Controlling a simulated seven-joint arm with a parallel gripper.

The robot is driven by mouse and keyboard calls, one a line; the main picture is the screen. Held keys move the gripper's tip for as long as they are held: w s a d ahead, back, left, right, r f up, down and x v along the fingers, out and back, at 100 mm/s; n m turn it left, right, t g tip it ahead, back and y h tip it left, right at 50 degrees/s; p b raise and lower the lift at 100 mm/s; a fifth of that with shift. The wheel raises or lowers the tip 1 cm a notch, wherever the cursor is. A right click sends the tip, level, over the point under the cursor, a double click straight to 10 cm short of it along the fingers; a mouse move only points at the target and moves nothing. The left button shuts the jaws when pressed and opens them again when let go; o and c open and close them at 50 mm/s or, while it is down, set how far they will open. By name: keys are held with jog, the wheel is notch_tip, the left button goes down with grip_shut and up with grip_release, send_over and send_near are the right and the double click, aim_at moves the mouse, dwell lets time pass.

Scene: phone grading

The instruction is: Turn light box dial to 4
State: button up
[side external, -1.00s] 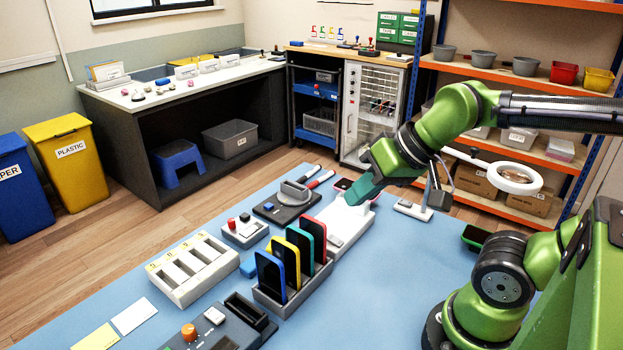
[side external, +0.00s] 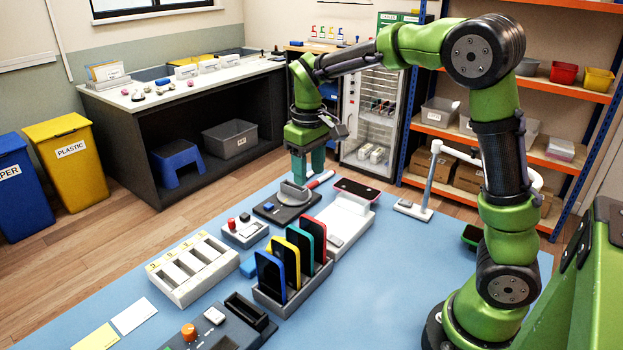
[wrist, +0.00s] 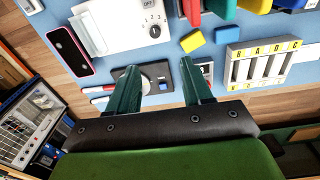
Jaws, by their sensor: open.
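The light box (side external: 345,215) is a white box on the blue mat, with a dark red-edged phone (side external: 355,190) at its far end. In the wrist view the light box (wrist: 98,28) is at the upper left. Its small dark dial (wrist: 155,31) sits on a white panel with an OFF label and numbers; its exact setting is too small to tell. My gripper (side external: 308,176) points down above the round grey device, to the left of the light box. In the wrist view my gripper (wrist: 160,78) is open and empty, with the dial beyond its fingertips.
The round device on a black base (side external: 285,205) lies below my gripper. A rack of coloured phones (side external: 290,275) stands in front of the light box. A white slotted tray (side external: 192,268) is at left. The mat's right part is mostly clear.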

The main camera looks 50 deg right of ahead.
jog(key=shift+n, duration=0.6)
jog(key=f, duration=0.5)
jog(key=d+f, duration=0.1)
jog(key=f, duration=0.9)
jog(key=shift+w+d+f, duration=0.2)
jog(key=shift+d, duration=0.05)
grip_shut()
